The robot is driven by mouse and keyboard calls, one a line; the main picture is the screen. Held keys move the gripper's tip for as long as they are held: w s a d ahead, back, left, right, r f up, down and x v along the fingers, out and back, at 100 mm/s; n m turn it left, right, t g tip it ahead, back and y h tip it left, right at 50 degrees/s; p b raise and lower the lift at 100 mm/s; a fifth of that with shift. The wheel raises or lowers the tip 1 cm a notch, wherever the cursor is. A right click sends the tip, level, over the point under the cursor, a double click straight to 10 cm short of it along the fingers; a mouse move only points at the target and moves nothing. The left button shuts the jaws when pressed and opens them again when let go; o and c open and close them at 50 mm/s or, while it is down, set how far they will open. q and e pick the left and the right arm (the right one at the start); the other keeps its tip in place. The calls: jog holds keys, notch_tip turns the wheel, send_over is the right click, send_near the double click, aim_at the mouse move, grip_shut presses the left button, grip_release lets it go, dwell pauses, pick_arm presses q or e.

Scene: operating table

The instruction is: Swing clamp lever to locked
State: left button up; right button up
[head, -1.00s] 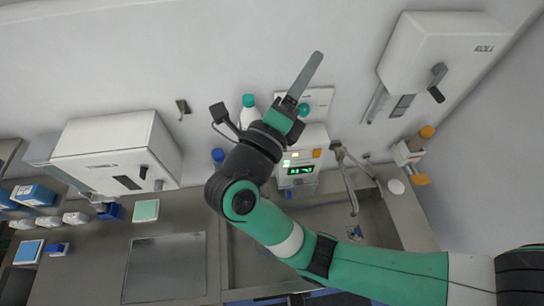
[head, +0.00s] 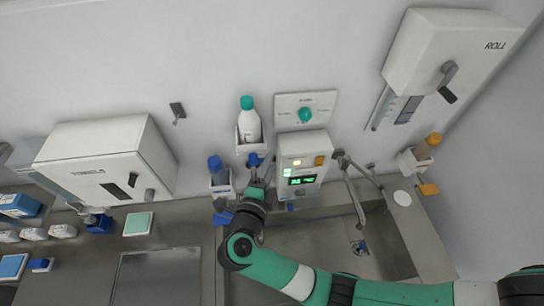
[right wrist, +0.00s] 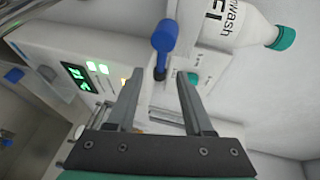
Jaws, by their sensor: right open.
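A blue lever (right wrist: 164,38) on a dark pivot stands out from the wall fixtures in the right wrist view, just beyond my open fingertips. It is the likeliest clamp lever, but I cannot read a locked mark. In the head view, a small blue part (head: 254,160) under the white bottle appears to be the same lever. My right gripper (head: 261,172) is between the bottle holder and the white display box, partly hidden by its own wrist. In the right wrist view, my right gripper (right wrist: 158,85) is open and empty, apart from the lever. My left gripper is not in view.
The white display box (head: 302,165) is close on the right. The white bottle (head: 249,124) with a teal cap is above. A teal knob (head: 305,114) is on the wall plate. The sink (head: 330,240) and faucet (head: 353,185) lie below and right.

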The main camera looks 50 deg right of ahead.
jog(key=x, duration=0.3)
jog(key=shift+w+d, duration=0.1)
jog(key=shift+d, duration=0.05)
grip_shut()
